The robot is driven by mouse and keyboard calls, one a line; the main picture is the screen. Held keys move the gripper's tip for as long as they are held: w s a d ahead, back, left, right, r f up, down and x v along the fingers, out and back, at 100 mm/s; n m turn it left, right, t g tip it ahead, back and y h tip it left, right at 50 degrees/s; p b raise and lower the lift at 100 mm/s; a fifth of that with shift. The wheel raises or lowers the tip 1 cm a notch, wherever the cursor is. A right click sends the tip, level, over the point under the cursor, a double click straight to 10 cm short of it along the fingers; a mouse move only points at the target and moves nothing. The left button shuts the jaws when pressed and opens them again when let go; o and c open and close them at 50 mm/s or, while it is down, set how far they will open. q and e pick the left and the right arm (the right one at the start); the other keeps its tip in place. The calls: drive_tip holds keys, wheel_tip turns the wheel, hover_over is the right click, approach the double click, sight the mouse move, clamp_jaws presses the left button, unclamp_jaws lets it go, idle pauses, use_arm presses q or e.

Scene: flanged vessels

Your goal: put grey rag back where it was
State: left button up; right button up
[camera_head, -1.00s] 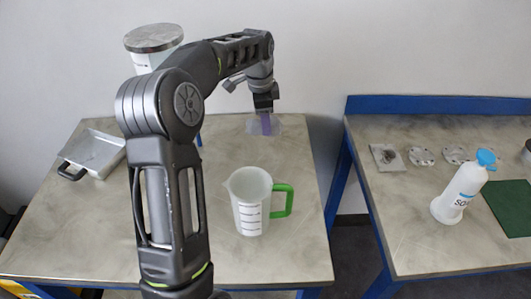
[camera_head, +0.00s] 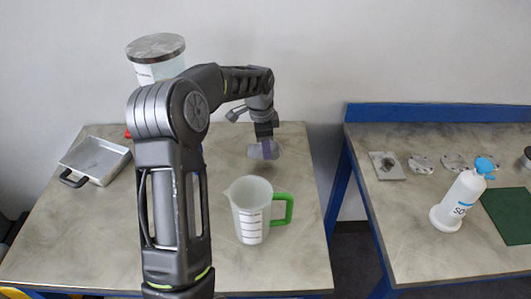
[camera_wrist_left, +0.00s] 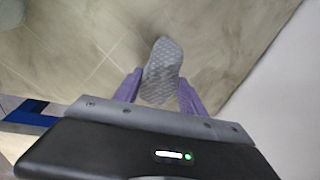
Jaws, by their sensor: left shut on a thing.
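The grey rag (camera_head: 255,152) is in my left gripper (camera_head: 267,149), over the back right part of the left table. In the left wrist view the textured grey rag (camera_wrist_left: 162,68) sticks out between the two purple fingers of the gripper (camera_wrist_left: 157,88), which are shut on it. The rag looks low over the tabletop; I cannot tell whether it touches it. My right gripper is not in view.
A measuring jug (camera_head: 250,210) with a green handle stands in front of the rag. A metal tray (camera_head: 95,160) lies at the left, and a lidded container (camera_head: 156,60) is behind my arm. Bare tabletop surrounds the rag.

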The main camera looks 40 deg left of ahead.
use_arm(q)
wheel_tip(320, 180, down, 3)
drive_tip(key=shift+r+p, duration=0.15)
drive_tip(key=shift+p, duration=0.25)
drive_tip(key=shift+f, duration=0.5)
drive_tip(key=shift+f, duration=0.1)
drive_tip(key=o, duration=1.3)
